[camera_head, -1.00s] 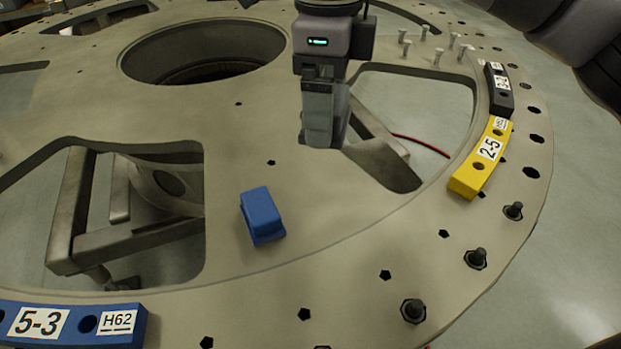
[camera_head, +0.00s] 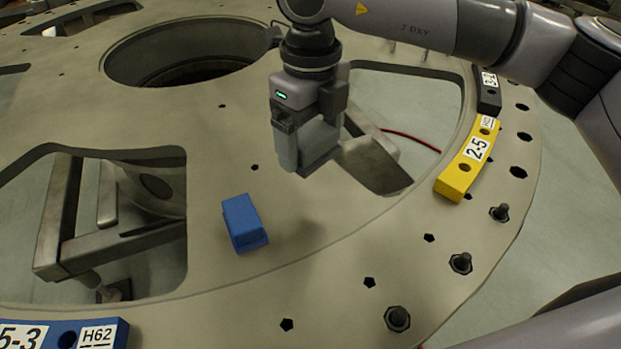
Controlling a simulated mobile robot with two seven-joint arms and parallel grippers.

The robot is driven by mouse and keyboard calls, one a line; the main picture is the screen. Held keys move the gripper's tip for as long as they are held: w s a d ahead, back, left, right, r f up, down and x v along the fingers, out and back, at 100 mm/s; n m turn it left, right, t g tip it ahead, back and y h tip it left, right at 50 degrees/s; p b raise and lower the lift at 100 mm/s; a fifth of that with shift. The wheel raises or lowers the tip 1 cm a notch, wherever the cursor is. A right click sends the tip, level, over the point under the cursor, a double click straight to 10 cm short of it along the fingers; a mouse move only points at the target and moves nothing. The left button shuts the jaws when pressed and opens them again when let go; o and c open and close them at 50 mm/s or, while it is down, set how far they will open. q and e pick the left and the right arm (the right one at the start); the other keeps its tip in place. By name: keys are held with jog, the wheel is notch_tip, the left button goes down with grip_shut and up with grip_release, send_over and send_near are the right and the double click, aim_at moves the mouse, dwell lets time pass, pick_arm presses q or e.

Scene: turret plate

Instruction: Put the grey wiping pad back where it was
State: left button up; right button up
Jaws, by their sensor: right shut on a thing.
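My right gripper (camera_head: 305,150) hangs over the turret plate (camera_head: 225,130), next to the edge of the right-hand opening. It is shut on a grey thing (camera_head: 318,167), likely the grey wiping pad, of which only a dark lower edge shows between and below the fingers. The rest of it is hidden by the fingers. It appears held above the plate, though the height is hard to tell. My left gripper is not in view.
A blue block (camera_head: 244,222) lies on the plate, left of and nearer than the gripper. A yellow segment marked 2-5 (camera_head: 455,182), a black segment (camera_head: 488,98) and a blue segment marked 5-3 (camera_head: 60,335) sit along the rim. Bolts (camera_head: 461,262) stick up there.

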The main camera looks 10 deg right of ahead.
aim_at(311, 134)
notch_tip(311, 134, down, 9)
jog(key=shift+r, duration=0.1)
dwell(0.3)
jog(key=shift+f, duration=0.25)
jog(key=o, duration=0.8)
jog(key=shift+r, duration=0.1)
notch_tip(311, 134, up, 12)
jog(key=shift+r, duration=0.15)
